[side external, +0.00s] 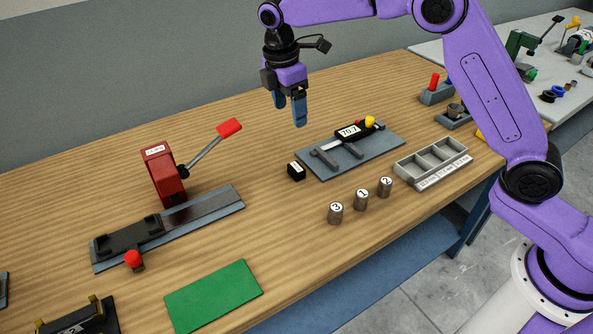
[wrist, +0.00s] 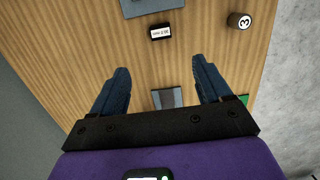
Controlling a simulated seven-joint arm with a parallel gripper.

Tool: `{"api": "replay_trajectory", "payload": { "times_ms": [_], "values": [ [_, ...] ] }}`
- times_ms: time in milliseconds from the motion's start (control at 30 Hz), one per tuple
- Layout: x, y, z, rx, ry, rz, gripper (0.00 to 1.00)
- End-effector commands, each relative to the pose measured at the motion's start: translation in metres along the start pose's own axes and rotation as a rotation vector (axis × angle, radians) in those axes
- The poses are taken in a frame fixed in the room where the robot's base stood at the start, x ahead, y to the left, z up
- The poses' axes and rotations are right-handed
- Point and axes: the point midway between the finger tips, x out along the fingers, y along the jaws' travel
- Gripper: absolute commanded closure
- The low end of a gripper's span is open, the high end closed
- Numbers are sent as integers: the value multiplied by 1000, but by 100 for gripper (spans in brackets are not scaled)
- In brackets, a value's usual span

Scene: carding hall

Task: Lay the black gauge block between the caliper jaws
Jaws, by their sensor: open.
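The black gauge block (side external: 297,171) lies on the wooden table just left of the caliper's grey base plate (side external: 380,152); it carries a small white label. In the wrist view the block (wrist: 160,32) shows ahead of the fingers, near the top. I see no block between the jaws. My gripper (side external: 288,112) hangs above the table, behind the block and caliper, fingers down. It is open and empty; its blue fingers (wrist: 160,88) are spread wide in the wrist view.
Three numbered metal cylinders (side external: 361,200) stand in front of the caliper, beside a grey compartment tray (side external: 433,162). A red lever press (side external: 163,176) on a rail stands to the left. A green mat (side external: 213,295) lies at the front. The table behind the block is clear.

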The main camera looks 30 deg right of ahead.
Motion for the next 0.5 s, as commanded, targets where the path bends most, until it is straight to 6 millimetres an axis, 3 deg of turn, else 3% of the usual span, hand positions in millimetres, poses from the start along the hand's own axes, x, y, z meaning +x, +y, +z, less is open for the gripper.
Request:
{"api": "replay_trajectory", "payload": {
  "times_ms": [167, 500],
  "values": [
    [18, 2, 1, -4, -3, -4, 22],
    [81, 2, 1, -2, -4, -4, 22]
  ]
}}
